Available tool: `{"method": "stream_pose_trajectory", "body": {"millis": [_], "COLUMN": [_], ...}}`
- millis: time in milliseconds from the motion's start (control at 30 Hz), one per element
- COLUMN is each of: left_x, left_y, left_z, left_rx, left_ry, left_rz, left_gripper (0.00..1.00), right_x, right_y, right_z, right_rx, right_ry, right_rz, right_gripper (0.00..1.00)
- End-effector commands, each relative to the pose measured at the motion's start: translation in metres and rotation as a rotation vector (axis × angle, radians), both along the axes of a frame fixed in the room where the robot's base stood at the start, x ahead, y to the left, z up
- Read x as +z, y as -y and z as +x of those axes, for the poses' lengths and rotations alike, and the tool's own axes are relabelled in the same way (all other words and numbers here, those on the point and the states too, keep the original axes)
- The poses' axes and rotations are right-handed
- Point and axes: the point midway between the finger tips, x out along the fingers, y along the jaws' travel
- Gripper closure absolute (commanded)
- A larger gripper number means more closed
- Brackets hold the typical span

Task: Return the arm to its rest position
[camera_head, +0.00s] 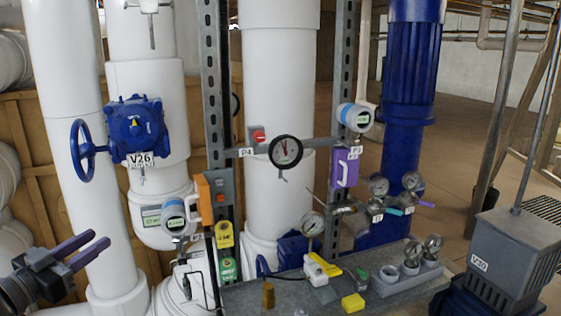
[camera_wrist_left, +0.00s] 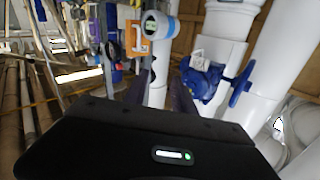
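My left gripper (camera_head: 99,240) is at the lower left of the head view. Its two purple fingers stand apart with nothing between them, and it is clear of the blue valve V26 (camera_head: 135,130). In the left wrist view its dark fingers (camera_wrist_left: 160,95) show partly above the black gripper body, with a gap between them. The blue valve also shows there (camera_wrist_left: 205,82), beyond the fingers. My right gripper and arm are in neither view.
White pipes (camera_head: 75,140) stand behind the left gripper. A grey bench (camera_head: 250,295) with gauges, a yellow block (camera_head: 353,303) and other small parts lies in front at centre. Open floor (camera_head: 455,130) shows behind.

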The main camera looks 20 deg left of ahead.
Motion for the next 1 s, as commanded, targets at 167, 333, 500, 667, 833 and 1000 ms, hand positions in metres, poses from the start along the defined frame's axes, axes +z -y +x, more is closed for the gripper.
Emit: {"method": "stream_pose_trajectory", "body": {"millis": [167, 333, 500, 667, 833, 1000], "left_x": [-0.008, -0.055, -0.133, -0.243, -0.357, -0.448], "left_y": [-0.024, -0.037, -0.022, 0.030, 0.117, 0.218], "left_z": [0.012, 0.043, 0.078, 0.104, 0.101, 0.064], "left_rx": [0.137, 0.260, 0.336, 0.363, 0.339, 0.277], "left_ry": [0.022, -0.028, -0.157, -0.377, -0.654, -0.937], "left_rz": [0.012, -0.038, -0.130, -0.244, -0.349, -0.427], "left_gripper": [0.68, 0.68, 0.68, 0.68, 0.68, 0.68], "right_x": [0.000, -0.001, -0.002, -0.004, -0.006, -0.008], "right_y": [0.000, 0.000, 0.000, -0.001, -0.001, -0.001], "right_z": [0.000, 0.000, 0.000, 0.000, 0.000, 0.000], "right_rx": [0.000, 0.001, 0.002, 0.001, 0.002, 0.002], "right_ry": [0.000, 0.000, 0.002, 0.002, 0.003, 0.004], "right_rz": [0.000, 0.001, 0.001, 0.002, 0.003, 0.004], "right_gripper": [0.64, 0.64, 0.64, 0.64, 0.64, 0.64]}}
